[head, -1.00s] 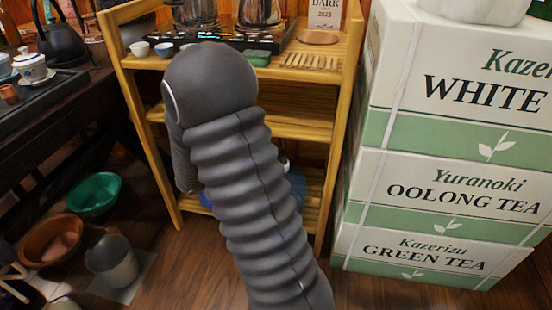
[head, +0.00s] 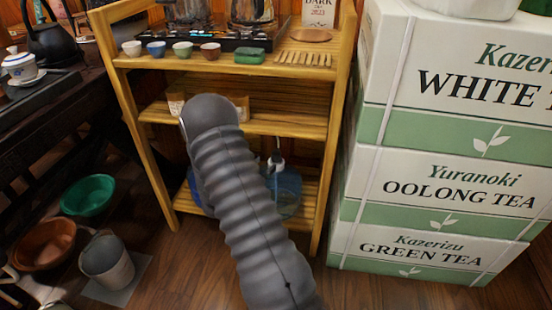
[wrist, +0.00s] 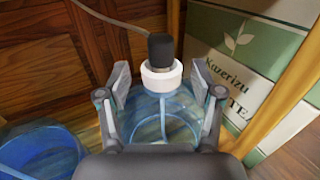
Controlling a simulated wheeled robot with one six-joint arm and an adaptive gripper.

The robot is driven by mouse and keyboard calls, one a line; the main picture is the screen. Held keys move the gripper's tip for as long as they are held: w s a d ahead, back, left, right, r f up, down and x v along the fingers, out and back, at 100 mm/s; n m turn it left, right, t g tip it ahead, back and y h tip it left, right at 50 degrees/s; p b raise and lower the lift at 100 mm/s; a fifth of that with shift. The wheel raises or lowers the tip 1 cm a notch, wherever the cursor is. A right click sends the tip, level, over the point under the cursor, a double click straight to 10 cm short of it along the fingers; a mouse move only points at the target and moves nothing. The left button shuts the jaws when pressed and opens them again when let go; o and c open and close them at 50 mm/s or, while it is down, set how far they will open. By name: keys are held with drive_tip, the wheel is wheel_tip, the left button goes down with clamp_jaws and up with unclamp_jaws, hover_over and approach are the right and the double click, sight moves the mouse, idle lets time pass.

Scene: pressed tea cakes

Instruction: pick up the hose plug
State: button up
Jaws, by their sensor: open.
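The hose plug (wrist: 160,47) is a black cylinder standing on the white collar (wrist: 161,76) of a clear blue water jug (wrist: 165,118). A thin hose runs from it to the upper left in the wrist view. My gripper (wrist: 161,82) is open, with one finger on each side of the collar and jug neck. The plug appears just beyond the fingertips, with nothing held. In the head view the jug (head: 287,190) is on the bottom shelf, partly behind my arm, and my gripper is hidden there.
The wooden rack (head: 155,167) has shelf boards above the jug and posts at its sides. Stacked tea boxes (head: 440,185) stand close on the right. A blue bucket (wrist: 40,152) is left of the jug. Bowls and a grey bucket (head: 108,262) sit on the floor at left.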

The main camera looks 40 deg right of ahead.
sight(273, 159)
drive_tip(key=shift+f+x, duration=0.2)
drive_tip(key=shift+x, duration=3.55)
clamp_jaws()
